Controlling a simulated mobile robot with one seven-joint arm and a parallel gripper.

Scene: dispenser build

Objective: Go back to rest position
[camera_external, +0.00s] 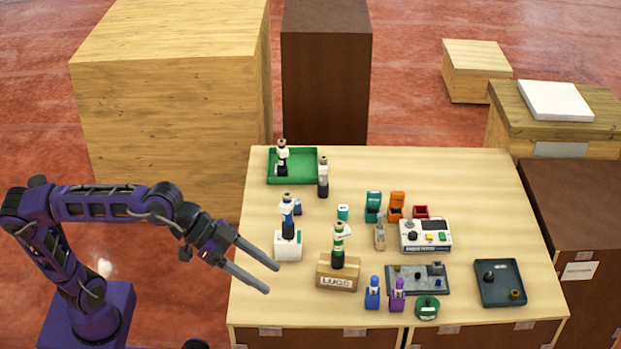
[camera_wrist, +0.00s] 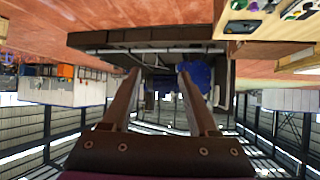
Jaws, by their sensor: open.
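My gripper (camera_external: 268,279) is open, with two long grey fingers apart and nothing between them. It is at the left edge of the table (camera_external: 460,180), raised, pointing right and slightly down. The white block (camera_external: 288,247) with a blue-and-black dispenser (camera_external: 288,222) stands right of the fingertips, apart from them. In the wrist view my gripper (camera_wrist: 158,75) shows both fingers spread, with the room upside down behind them and a corner of the table (camera_wrist: 265,47) at the upper right.
A cardboard box labelled LUGS (camera_external: 338,279), a green tray (camera_external: 308,154), a dark tray (camera_external: 499,268), a grey fixture plate (camera_external: 430,292) and a tester box (camera_external: 425,246) stand on the table. Large wooden crates (camera_external: 170,90) stand behind. Open floor lies around my base.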

